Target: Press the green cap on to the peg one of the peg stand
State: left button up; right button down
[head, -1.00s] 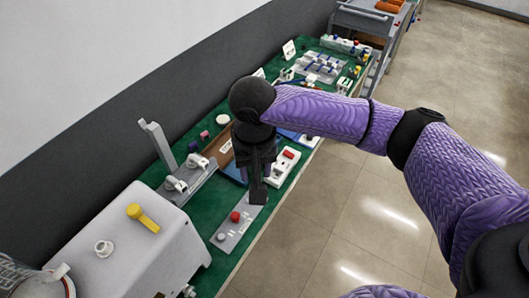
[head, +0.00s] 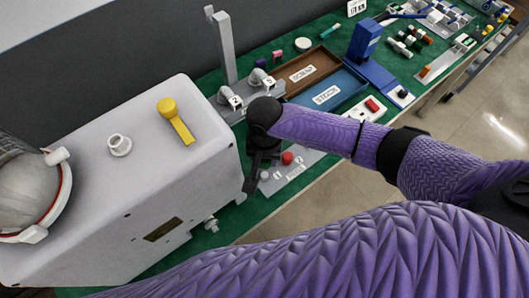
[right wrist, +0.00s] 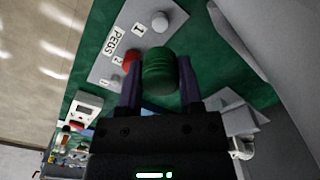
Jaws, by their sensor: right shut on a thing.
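My right gripper (head: 250,184) is shut on the green cap (right wrist: 158,70), which sits between the two fingers in the right wrist view. The grey peg stand (head: 298,168) lies on the green bench, just right of the gripper in the head view. It also shows in the right wrist view (right wrist: 101,67), with its PEGS label. Peg one (right wrist: 160,21) stands by the label 1, apart from the cap. A red cap (head: 287,158) is at the label 2. The green cap is hidden in the head view. My left gripper is not in view.
A big white pump housing (head: 130,200) with a yellow handle (head: 175,120) stands close left of the gripper. A grey bracket (head: 228,60) rises behind. Brown (head: 332,65) and blue (head: 357,83) trays lie farther right. The bench's front edge is near the peg stand.

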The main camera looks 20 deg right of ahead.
aim_at(264, 175)
notch_tip(264, 175, down, 6)
jog(key=b, duration=0.2)
jog(key=shift+r+b, duration=0.15)
jog(key=shift+b, duration=0.25)
jog(key=shift+f, duration=0.3)
jog(key=shift+p, duration=0.3)
dwell(0.3)
